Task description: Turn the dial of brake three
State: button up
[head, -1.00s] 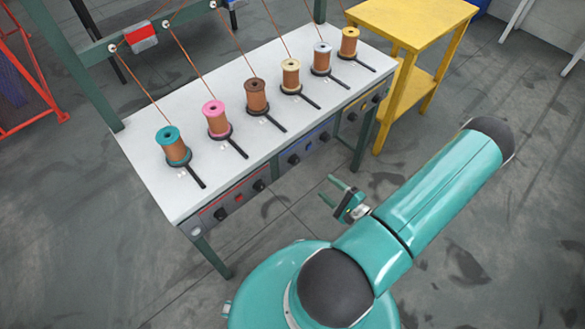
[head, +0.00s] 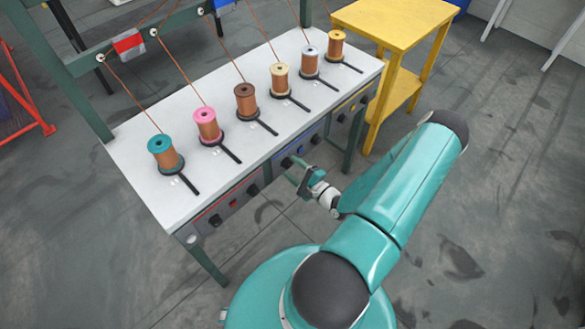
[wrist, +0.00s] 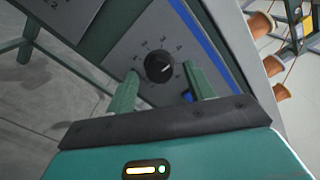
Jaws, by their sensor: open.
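A black round dial (wrist: 159,67) with a pale pointer mark sits on a grey panel with a printed number scale in the wrist view. A blue strip beside it marks this as the blue panel, and in the head view the nearby dial is the left one of its pair (head: 287,162). My gripper (head: 296,174) is open at the table front, close to that dial. In the wrist view its two green fingers (wrist: 161,74) stand on either side of the dial, with nothing held. I cannot tell whether they touch it.
The white table (head: 150,130) carries several wire spools, each with a black lever pointing toward the front edge. A red-marked panel (head: 232,201) with two dials lies left and a yellow-marked panel right. A yellow stand (head: 395,25) is at the right. The floor in front is open.

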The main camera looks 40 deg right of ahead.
jog(key=shift+w+a, duration=0.1)
jog(key=shift+w, duration=0.25)
jog(key=c, duration=1)
jog(key=shift+o, duration=0.2)
